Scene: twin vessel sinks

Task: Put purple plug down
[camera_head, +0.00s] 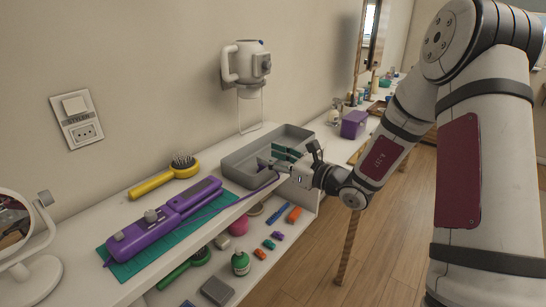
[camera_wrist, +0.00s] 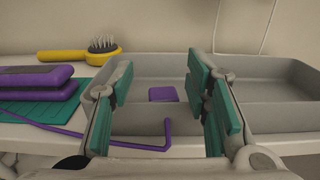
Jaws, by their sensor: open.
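The purple plug (camera_wrist: 163,93) shows as a small purple block inside the grey tray (camera_wrist: 285,68), between and beyond my fingers. My gripper (camera_wrist: 160,80) is open, with teal pads on both sides of the plug and visible gaps. In the head view my gripper (camera_head: 284,157) is over the front of the grey tray (camera_head: 238,160), and the plug is hard to make out. A purple cord (camera_wrist: 80,133) runs from the left across the tray's front edge. It belongs with the purple hair straightener (camera_head: 160,220), lying on a teal mat (camera_head: 140,262).
A yellow hairbrush (camera_head: 165,180) lies left of the tray. A hair dryer (camera_head: 246,65) hangs on the wall above. A socket (camera_head: 82,132) is on the left wall. A mirror (camera_head: 20,235) stands front left. A lower shelf holds bottles and small items.

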